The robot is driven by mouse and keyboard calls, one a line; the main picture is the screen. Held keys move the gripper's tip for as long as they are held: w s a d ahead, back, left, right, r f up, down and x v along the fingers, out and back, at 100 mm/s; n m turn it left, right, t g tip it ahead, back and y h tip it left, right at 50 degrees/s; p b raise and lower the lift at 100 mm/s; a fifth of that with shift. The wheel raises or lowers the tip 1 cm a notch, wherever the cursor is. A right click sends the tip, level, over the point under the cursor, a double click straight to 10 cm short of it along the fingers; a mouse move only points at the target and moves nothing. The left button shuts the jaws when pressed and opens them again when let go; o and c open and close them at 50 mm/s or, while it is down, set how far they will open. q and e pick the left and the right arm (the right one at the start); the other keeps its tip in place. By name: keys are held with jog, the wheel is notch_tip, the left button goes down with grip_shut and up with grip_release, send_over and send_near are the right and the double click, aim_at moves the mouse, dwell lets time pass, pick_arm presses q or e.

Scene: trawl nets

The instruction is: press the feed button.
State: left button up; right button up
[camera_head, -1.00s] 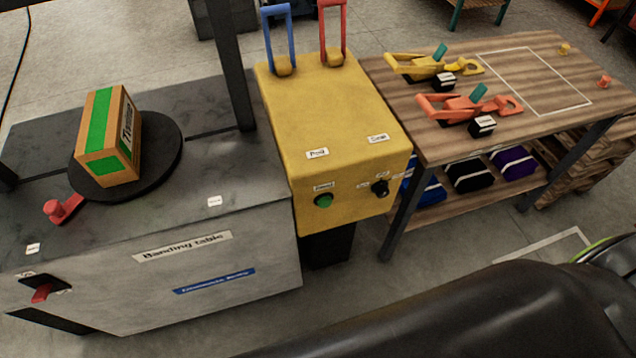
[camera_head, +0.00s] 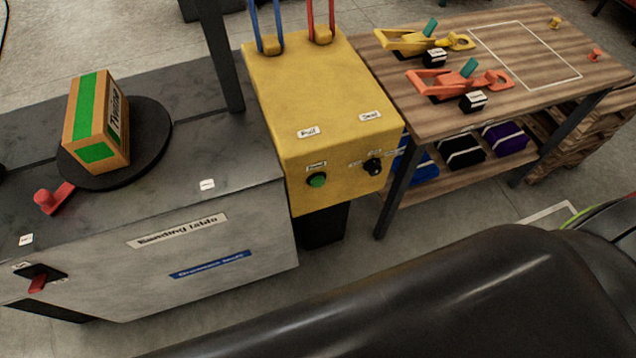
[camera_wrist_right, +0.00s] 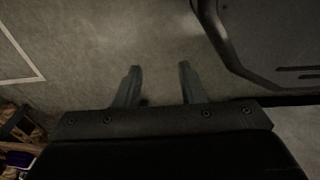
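The green feed button (camera_head: 317,180) is on the front face of the yellow machine (camera_head: 320,100), under a small label. A black knob (camera_head: 373,167) sits to its right on the same face. My right gripper (camera_wrist_right: 158,70) shows in the right wrist view with its two fingers apart and nothing between them, above bare floor. In the head view a large dark arm part of mine crosses the lower right, well below the button, but no gripper fingers show there. My left gripper is not in view.
The grey banding table (camera_head: 215,150) on the left holds a box (camera_head: 97,122) on a black turntable (camera_head: 150,150). Blue and red levers (camera_head: 320,25) stand on the machine. A wooden bench (camera_head: 440,110) with strapping tools is at the right.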

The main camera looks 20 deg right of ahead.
grip_shut()
dwell(1.5)
